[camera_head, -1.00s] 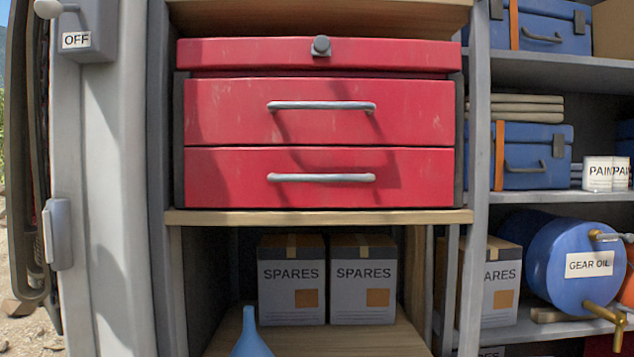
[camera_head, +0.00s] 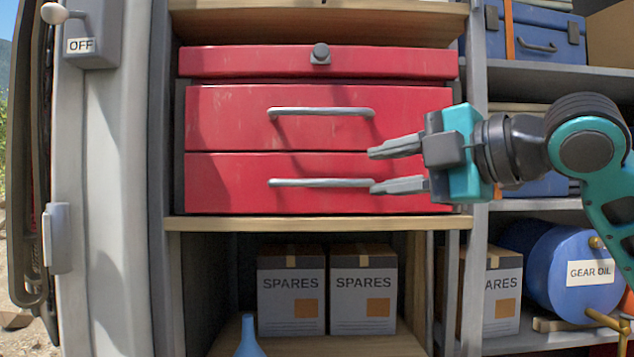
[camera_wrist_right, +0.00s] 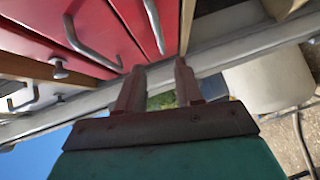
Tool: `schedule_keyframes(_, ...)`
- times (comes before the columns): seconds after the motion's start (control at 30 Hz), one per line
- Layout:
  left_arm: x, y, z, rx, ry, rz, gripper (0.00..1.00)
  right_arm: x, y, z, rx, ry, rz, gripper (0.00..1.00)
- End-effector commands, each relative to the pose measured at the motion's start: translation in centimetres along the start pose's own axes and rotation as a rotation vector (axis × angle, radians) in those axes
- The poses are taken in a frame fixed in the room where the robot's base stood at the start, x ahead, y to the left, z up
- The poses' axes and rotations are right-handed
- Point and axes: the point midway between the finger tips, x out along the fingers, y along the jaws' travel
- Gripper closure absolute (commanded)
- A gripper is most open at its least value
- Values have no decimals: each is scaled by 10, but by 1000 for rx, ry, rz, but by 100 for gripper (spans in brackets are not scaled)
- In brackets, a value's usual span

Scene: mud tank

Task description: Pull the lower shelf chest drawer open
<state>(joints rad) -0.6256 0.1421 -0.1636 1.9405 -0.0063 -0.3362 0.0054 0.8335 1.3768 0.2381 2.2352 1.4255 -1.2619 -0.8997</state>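A red chest (camera_head: 318,62) stands on a wooden shelf, with two drawers under its lid. The upper drawer (camera_head: 230,112) and the lower drawer (camera_head: 235,190) both look closed. The lower drawer has a horizontal metal bar handle (camera_head: 320,183). My right gripper (camera_head: 385,168) is open and empty, its fingertips at the right end of the lower handle, one above and one below its level. I cannot tell whether they touch it. The right wrist view shows the open fingers (camera_wrist_right: 157,80) near the red drawer fronts and a handle (camera_wrist_right: 153,25). My left gripper is not in view.
Two SPARES boxes (camera_head: 291,295) and a blue funnel (camera_head: 248,338) are on the compartment floor below. A grey shelf post (camera_head: 475,60) separates the chest from side shelves with blue cases and a blue GEAR OIL drum (camera_head: 565,285). A switch box reads OFF (camera_head: 80,45).

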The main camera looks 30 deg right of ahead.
Motion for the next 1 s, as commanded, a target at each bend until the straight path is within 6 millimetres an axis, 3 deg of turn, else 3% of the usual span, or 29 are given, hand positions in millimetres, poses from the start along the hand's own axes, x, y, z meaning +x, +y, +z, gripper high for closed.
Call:
schedule_keyframes(0.3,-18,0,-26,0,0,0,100,51,5,-2,5,6,-1,64)
schedule_keyframes(0.6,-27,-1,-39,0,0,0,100,104,2,-1,7,5,0,64)
schedule_keyframes(0.8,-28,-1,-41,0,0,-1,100,121,0,0,6,3,1,64)
schedule_keyframes(1.0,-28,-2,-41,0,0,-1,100,124,0,0,4,2,0,64)
